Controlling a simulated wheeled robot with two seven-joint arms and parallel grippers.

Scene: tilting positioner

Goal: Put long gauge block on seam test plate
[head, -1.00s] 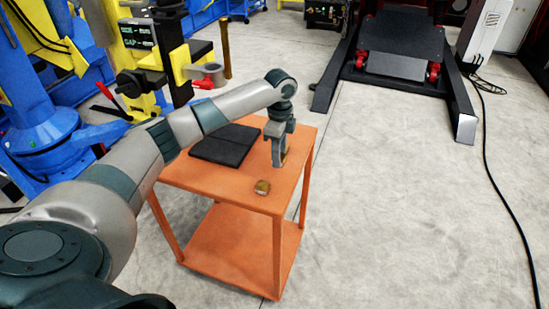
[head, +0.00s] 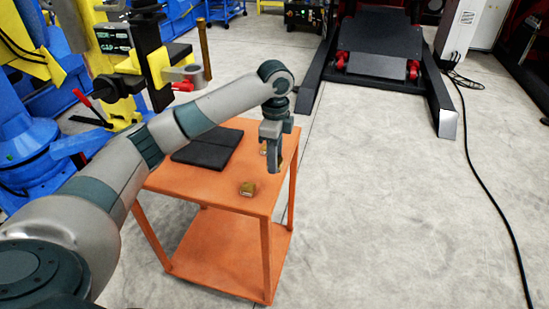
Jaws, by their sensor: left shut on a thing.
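The seam test plate (head: 205,151), a flat black plate with a line across it, lies on the orange table toward the back left, partly behind my left arm. My left gripper (head: 274,165) points down near the table's right edge, to the right of the plate and apart from it. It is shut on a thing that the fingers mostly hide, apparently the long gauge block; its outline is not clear. A small brass-coloured block (head: 247,189) lies near the table's front right corner. My right gripper is not in view.
The orange table (head: 190,187) has a lower shelf and bare top between plate and brass block. Another small object (head: 264,149) shows just behind the gripper. A yellow and black fixture with a red handle (head: 155,65) stands behind my arm. Open floor lies to the right.

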